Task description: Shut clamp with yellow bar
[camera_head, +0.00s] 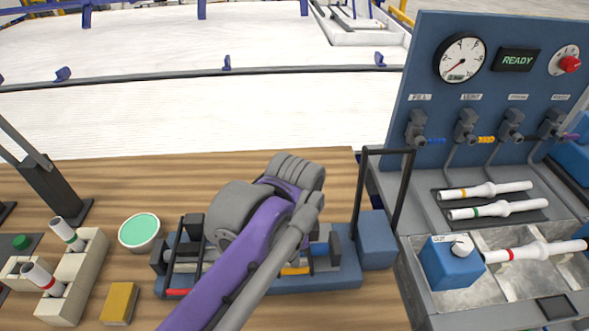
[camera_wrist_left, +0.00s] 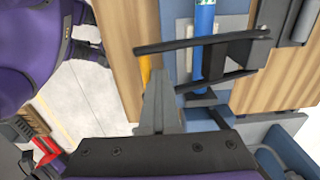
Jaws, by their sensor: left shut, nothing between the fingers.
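The blue clamp fixture (camera_head: 335,272) lies on the wooden table, partly hidden under my left arm. A yellow bar (camera_head: 296,270) shows at its front edge; a yellow strip (camera_wrist_left: 146,70) shows beside the fingers in the wrist view. A black U-shaped frame (camera_head: 408,190) stands upright at the fixture's right end. Black bars (camera_wrist_left: 190,45) cross a blue tube in the wrist view. A red bar (camera_head: 178,292) lies at the fixture's left end. My left gripper (camera_wrist_left: 158,80) is shut and empty near the black bars; my arm hides its fingertips in the head view. My right gripper is not visible.
A bowl with green contents (camera_head: 139,232), a yellow block (camera_head: 120,303) and a cream holder (camera_head: 82,268) with white pipes stand left. A blue gauge panel (camera_head: 430,60) and grey tray (camera_head: 510,300) with pipes stand right. The table behind the fixture is clear.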

